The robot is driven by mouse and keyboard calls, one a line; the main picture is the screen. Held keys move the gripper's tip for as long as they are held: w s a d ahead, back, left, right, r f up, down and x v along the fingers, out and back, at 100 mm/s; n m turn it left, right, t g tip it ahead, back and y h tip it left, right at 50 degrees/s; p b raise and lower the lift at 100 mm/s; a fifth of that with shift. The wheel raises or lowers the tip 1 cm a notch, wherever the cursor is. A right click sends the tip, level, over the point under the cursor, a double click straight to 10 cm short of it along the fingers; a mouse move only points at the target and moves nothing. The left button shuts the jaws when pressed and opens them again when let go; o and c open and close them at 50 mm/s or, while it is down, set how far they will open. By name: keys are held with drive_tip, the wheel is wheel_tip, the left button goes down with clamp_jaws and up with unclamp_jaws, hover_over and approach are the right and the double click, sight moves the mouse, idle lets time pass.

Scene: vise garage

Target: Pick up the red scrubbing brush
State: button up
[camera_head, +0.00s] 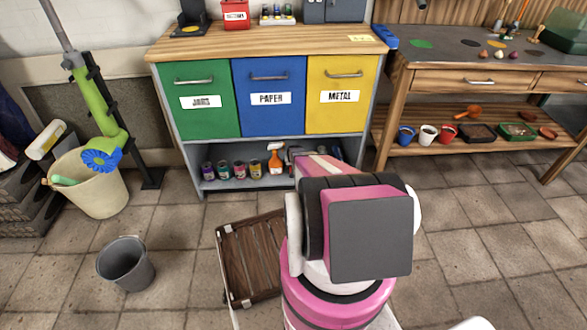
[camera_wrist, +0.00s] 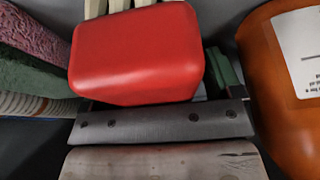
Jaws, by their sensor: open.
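A red block with rounded edges (camera_wrist: 137,52), which looks like the body of the red scrubbing brush, fills the upper middle of the wrist view. It is close to the camera, and its underside is hidden. Pale strips (camera_wrist: 125,4) show behind it; I cannot tell whether they belong to it. In the head view my arm covers the right part of the lower shelf (camera_head: 235,183), and I cannot make out the brush there. My gripper's fingers cannot be made out in either view.
An orange bottle (camera_wrist: 283,75) stands close on the right. Pink and green pads (camera_wrist: 35,75) lie on the left. A grey bar with screws (camera_wrist: 160,125) and pale wood (camera_wrist: 165,162) are in front. A wooden crate (camera_head: 250,255) and grey bucket (camera_head: 125,264) stand on the floor.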

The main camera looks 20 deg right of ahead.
drive_tip(key=c, duration=1.1)
drive_tip(key=shift+o, duration=0.2)
drive_tip(key=shift+r, duration=0.2)
drive_tip(key=shift+r, duration=0.6)
drive_tip(key=v, duration=0.3)
drive_tip(key=shift+s, duration=0.1)
drive_tip(key=s+a, duration=0.2)
drive_tip(key=s, duration=0.6)
drive_tip(key=s+a, duration=0.2)
drive_tip(key=s, duration=0.6)
drive_tip(key=shift+a+f, duration=0.2)
drive_tip(key=shift+a, duration=0.15)
